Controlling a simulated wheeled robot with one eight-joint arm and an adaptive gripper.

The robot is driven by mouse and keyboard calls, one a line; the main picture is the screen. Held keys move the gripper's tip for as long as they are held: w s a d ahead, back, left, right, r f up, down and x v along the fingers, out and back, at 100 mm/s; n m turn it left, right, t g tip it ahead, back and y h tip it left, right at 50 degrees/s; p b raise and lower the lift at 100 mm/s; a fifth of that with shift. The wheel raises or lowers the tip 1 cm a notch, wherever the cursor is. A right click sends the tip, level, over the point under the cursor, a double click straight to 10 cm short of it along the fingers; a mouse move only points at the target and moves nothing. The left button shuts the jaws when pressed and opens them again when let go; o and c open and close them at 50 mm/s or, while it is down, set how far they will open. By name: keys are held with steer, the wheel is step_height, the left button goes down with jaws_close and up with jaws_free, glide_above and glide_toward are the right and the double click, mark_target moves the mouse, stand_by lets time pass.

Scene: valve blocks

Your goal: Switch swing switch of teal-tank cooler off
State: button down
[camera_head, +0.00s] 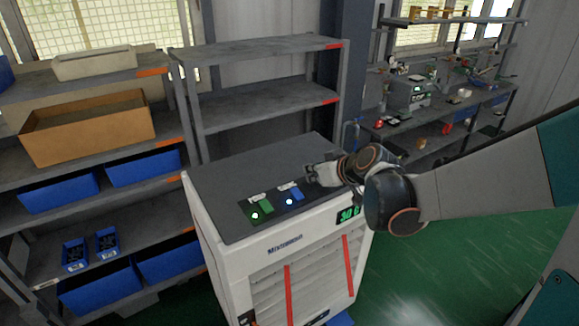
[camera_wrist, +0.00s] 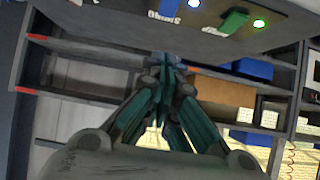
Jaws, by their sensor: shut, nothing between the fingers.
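The cooler (camera_head: 310,262) is a white cabinet with a dark grey top and a lit green display (camera_head: 348,214). On its top front edge are a green switch (camera_head: 266,206) with a lit green lamp (camera_head: 255,215) and a blue switch (camera_head: 297,193) with a lit blue-white lamp (camera_head: 289,201). My gripper (camera_head: 310,173) is shut and empty, over the top just right of and behind the blue switch. In the wrist view, my gripper (camera_wrist: 165,65) is below the panel edge, with the green switch (camera_wrist: 234,20) at upper right. A teal tank cannot be made out.
Metal shelves (camera_head: 262,46) stand behind the cooler. Left shelves hold a cardboard box (camera_head: 88,130) and blue bins (camera_head: 100,285). A cluttered workbench (camera_head: 400,122) is at the back right. The green floor (camera_head: 450,265) right of the cooler is open beneath my arm.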

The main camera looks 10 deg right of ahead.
steer(key=b, duration=0.3)
glide_above(297, 193)
steer(key=s, duration=0.1)
steer(key=f, duration=0.4)
steer(key=shift+s+d+f, duration=0.15)
steer(key=shift+d, duration=0.05)
steer(key=shift+w+a+f+b, duration=0.1)
steer(key=shift+w+f+b, duration=0.2)
steer(key=shift+f, duration=0.3)
steer(key=shift+w+a+f+b, duration=0.1)
steer(key=shift+w+f+b, duration=0.15)
steer(key=shift+f, duration=0.35)
steer(key=shift+w+f+b, duration=0.1)
steer(key=shift+f+b, duration=0.35)
steer(key=shift+f, duration=0.35)
steer(key=shift+w+a+f+g, duration=0.1)
steer(key=shift+w+f+g, duration=0.1)
steer(key=shift+f+g, duration=0.15)
steer(key=shift+s, duration=0.1)
